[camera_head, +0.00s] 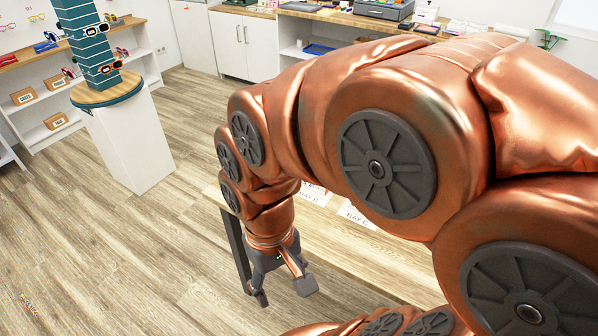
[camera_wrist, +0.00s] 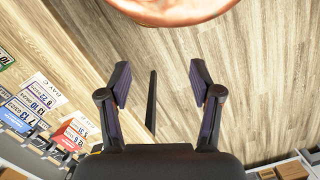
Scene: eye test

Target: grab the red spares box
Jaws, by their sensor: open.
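My gripper (camera_head: 284,291) is open and empty, pointing down beside the front edge of a wooden table (camera_head: 300,232). A red piece with a white number label (camera_wrist: 72,136) is at the left of the wrist view, among other labelled pieces, well outside the fingers. It looks like the red box, but the word spares cannot be read. In the head view my arm hides this part of the table, and no red box shows there.
A BAY C card (camera_head: 357,214) lies on the table. A dark table leg (camera_head: 236,254) stands near my gripper. A white pedestal (camera_head: 132,145) stands left; the floor between is clear.

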